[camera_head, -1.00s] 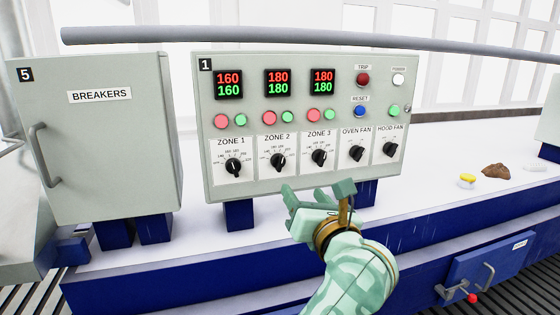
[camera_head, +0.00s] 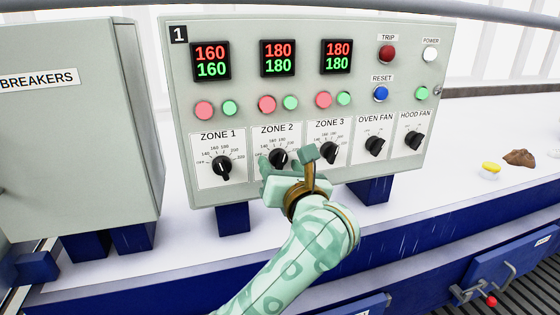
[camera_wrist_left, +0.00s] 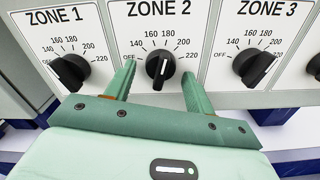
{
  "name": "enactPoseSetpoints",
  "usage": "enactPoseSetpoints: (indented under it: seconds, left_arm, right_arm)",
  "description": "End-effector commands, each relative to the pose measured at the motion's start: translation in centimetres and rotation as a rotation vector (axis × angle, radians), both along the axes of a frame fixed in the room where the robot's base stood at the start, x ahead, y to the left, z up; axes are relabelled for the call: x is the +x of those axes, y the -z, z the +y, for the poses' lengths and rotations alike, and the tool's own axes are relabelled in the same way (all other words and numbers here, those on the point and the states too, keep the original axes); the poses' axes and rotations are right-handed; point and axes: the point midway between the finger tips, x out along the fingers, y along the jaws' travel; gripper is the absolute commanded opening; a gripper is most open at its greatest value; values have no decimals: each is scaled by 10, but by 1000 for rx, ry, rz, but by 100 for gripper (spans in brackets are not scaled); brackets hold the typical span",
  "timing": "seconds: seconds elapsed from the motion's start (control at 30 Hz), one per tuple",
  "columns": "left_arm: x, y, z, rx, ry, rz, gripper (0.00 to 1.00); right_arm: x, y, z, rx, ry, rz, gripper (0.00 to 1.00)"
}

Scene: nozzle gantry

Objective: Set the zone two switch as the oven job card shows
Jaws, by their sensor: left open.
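The zone two switch (camera_head: 278,158) is a black knob on the grey control panel, under the "ZONE 2" label. In the left wrist view the knob (camera_wrist_left: 160,66) stands roughly upright, with a white line on it, below a printed scale from 140 to 220. My left gripper (camera_head: 275,170) is open just in front of the panel. In the wrist view its fingertips (camera_wrist_left: 158,74) are on either side of the knob and empty; contact cannot be told. The zone two display (camera_head: 278,58) reads 180 over 180. No job card is visible.
The zone one knob (camera_head: 222,167) and zone three knob (camera_head: 329,154) flank the switch closely. Lit buttons sit above, and fan knobs (camera_head: 375,146) to the right. A breaker cabinet (camera_head: 85,140) stands left. The white bench top (camera_head: 455,165) is mostly clear at right.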

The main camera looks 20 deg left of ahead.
Motion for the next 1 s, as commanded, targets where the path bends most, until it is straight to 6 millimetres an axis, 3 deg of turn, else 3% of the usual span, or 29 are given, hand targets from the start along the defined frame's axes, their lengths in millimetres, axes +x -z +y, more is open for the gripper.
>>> enactPoseSetpoints:
  seconds: [0.23, 0.4, 0.67, 1.0]
  left_arm:
    - [0, 0, 0, 1, 0, -1, 51]
    - [0, 0, 0, 1, 0, -1, 10]
    - [0, -1, 0, 18, 0, 11, 10]
    - [-1, -4, 1, 164, 1, 114, 10]
  right_arm:
    - [-6, 0, -1, -2, 0, 10, 36]
    - [-6, 0, -3, -5, 0, 10, 36]
    - [-4, -3, -3, -5, -1, 7, 36]
    - [-2, -26, -3, -5, -1, 4, 36]
